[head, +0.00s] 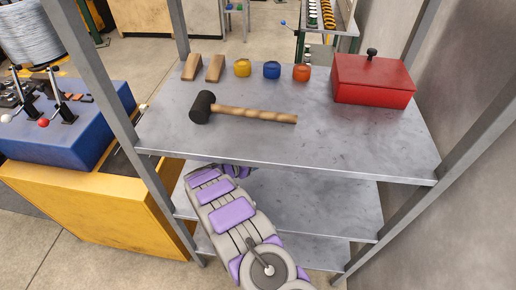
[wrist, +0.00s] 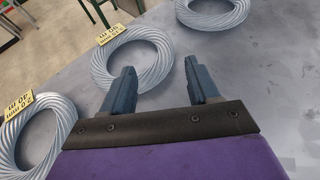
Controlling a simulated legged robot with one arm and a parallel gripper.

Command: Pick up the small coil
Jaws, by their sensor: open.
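In the wrist view, several silver wire coils lie flat on a grey metal shelf (wrist: 255,70): a middle coil (wrist: 101,62), a left coil (wrist: 8,140) and an upper right coil (wrist: 240,14). I cannot surely tell which is the small coil. My gripper (wrist: 159,67) is open and empty. Its left finger overlaps the near side of the middle coil in view; contact cannot be told. In the head view my arm reaches under the top shelf, which hides the gripper and coils.
The top shelf (head: 330,145) carries a mallet (head: 250,113), a red box (head: 372,82), two wooden wedges (head: 204,68) and three small coloured items (head: 271,70). Metal posts (head: 95,75) flank the rack. A yellow-sided bench with a blue unit (head: 60,140) stands left.

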